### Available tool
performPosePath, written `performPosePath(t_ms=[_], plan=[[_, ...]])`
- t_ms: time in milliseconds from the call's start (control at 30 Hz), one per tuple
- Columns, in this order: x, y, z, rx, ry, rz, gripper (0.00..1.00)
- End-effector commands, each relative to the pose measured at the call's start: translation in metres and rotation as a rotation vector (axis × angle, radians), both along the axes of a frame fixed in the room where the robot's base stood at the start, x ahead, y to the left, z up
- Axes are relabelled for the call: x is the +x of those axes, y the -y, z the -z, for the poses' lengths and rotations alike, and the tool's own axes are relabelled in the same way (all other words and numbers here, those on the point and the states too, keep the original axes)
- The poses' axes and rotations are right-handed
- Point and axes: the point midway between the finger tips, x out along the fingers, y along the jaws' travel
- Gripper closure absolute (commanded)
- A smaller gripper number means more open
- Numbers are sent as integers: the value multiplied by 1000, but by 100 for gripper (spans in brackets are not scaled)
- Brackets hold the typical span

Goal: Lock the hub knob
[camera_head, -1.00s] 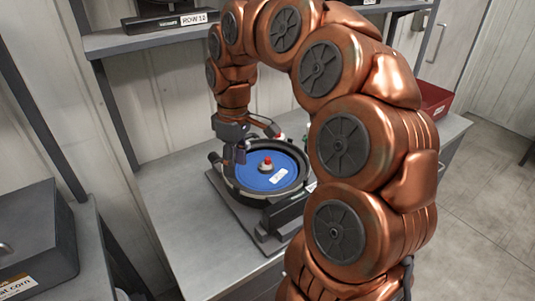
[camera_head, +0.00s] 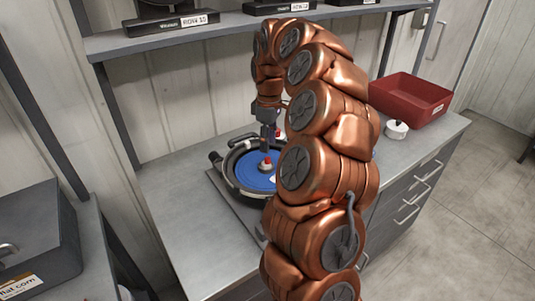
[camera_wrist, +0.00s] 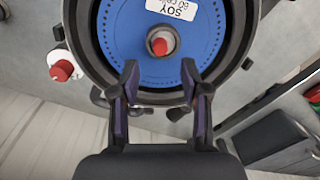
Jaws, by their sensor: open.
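The hub knob (camera_wrist: 161,43) is a small piece with a red top at the centre of a blue seed disc (camera_wrist: 125,62). The disc carries a white label reading SOY and sits in a dark round meter housing (camera_wrist: 236,40). In the head view the knob (camera_head: 267,162) shows at the middle of the disc (camera_head: 248,178), just below my gripper (camera_head: 268,145). In the wrist view my gripper (camera_wrist: 159,88) is open and empty, with its fingertips apart and the knob beyond them in line with the gap. My arm hides the right part of the meter in the head view.
A white piece with a red knob (camera_wrist: 62,70) is left of the housing in the wrist view. A red bin (camera_head: 408,98) and a white lidded piece (camera_head: 397,130) stand on the right of the bench. A shelf with labelled units (camera_head: 180,22) hangs above.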

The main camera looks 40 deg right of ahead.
Motion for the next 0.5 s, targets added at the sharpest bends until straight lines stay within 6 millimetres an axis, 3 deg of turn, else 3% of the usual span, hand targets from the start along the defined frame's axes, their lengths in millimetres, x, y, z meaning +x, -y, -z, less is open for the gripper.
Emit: performPosePath(t_ms=[300,500], plan=[[-2,-2,37,2,-4,1,54],[-3,-2,51,2,-2,2,54]])
